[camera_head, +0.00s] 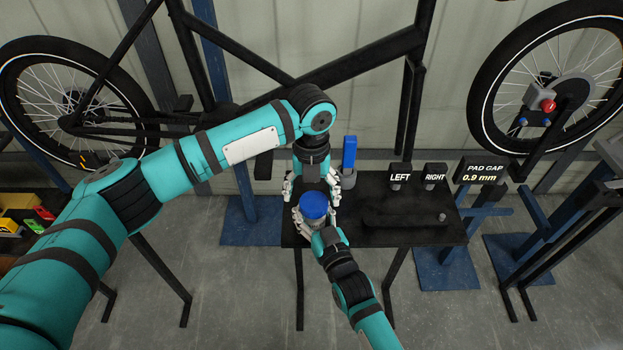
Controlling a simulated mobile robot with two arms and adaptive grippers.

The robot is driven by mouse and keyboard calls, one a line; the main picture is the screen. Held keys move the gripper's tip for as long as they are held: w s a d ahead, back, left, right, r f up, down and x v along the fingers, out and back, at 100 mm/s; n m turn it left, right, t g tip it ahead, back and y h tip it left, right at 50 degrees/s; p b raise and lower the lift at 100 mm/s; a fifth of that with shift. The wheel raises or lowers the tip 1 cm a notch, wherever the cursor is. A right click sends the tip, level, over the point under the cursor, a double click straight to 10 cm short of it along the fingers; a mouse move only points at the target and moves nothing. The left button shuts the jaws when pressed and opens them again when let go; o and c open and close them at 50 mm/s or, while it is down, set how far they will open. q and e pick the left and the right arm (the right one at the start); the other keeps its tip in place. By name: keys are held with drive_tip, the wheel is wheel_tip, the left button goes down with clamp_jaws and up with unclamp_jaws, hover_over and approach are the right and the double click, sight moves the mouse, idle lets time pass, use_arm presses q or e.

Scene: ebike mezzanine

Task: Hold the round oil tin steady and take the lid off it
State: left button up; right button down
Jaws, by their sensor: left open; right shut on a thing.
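The round oil tin stands near the left end of the black table, mostly hidden by my grippers. Its blue round lid (314,204) faces up and appears to be on the tin. My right gripper (314,221) comes in from the front and is shut on the tin around its side, below the lid. My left gripper (312,190) points down just behind and above the lid. Its fingers are spread open to both sides, and no contact with the lid can be made out.
A blue upright object (349,152) stands behind the tin. A black tray (405,221) lies on the black table (453,234). LEFT (400,177), RIGHT (435,177) and PAD GAP (481,172) signs stand along the back. A bike frame (340,70) hangs behind.

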use_arm(q)
drive_tip(key=shift+f, duration=0.55)
